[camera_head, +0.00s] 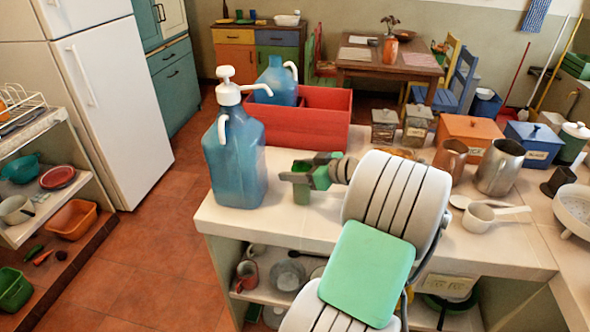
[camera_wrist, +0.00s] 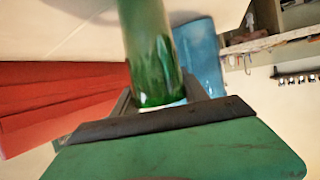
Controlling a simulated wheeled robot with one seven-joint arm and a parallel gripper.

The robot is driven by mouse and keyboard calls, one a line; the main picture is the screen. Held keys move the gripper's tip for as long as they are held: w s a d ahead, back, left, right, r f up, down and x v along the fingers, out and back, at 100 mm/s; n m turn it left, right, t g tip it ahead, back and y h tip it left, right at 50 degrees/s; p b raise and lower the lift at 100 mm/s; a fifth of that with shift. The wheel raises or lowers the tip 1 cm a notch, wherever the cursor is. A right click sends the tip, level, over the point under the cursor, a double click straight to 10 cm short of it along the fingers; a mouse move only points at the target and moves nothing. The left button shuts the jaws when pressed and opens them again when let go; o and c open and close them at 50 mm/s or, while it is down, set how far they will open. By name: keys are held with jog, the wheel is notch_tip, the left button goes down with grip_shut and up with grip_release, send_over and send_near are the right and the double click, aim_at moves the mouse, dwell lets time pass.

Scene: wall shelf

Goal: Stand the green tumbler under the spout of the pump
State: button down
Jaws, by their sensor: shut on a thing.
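The pump (camera_head: 228,90) is white and sits on top of a large blue jug (camera_head: 235,165) at the counter's left end. Its spout (camera_head: 257,88) points right. My gripper (camera_head: 300,178) is to the right of the jug, shut on the green tumbler (camera_head: 301,194), which is partly hidden by the fingers. The tumbler is apart from the jug; I cannot tell whether its base touches the counter. In the wrist view the green tumbler (camera_wrist: 148,50) is between the fingers, with the blue jug (camera_wrist: 200,58) behind it.
A red crate (camera_head: 325,118) stands behind, with a second blue jug (camera_head: 277,80) at it. Glass canisters (camera_head: 385,126), an orange box (camera_head: 468,135) and metal pitchers (camera_head: 497,168) stand to the right. Bare counter (camera_head: 285,225) lies in front of the tumbler.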

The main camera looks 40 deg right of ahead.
jog(key=shift+f, duration=0.15)
jog(key=c, duration=0.6)
grip_release()
jog(key=shift+s+d+r, duration=0.1)
jog(key=shift+s+r, duration=0.15)
jog(key=shift+r, duration=0.05)
jog(key=p+v, duration=0.5)
jog(key=v, duration=0.6)
jog(key=shift+s, duration=0.2)
